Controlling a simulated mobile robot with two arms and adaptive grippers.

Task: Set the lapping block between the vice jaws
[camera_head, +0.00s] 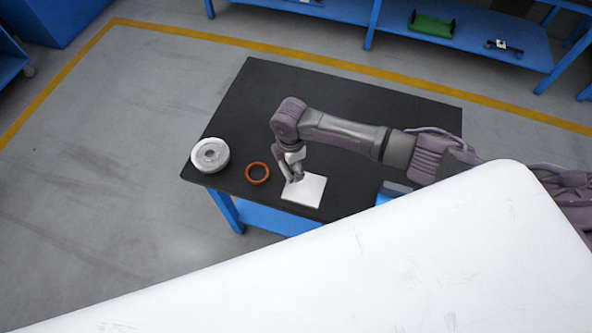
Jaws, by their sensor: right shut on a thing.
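My right gripper (292,177) is over the front part of the black table, pointing down. It is shut on a flat, pale, square piece (308,190), which I take to be the lapping block. The fingers are at its upper left edge. I cannot tell whether it touches the table top. A grey and blue thing (396,188) shows partly below my right forearm at the table's right; it may be the vice, but its jaws cannot be made out. My left gripper is not in view.
The black table (262,95) also holds a silver flanged round part (210,155) at its left corner and an orange ring (257,173) beside it. The table's back half is clear. A blue shelf (480,40) stands behind. My own white body covers the lower right.

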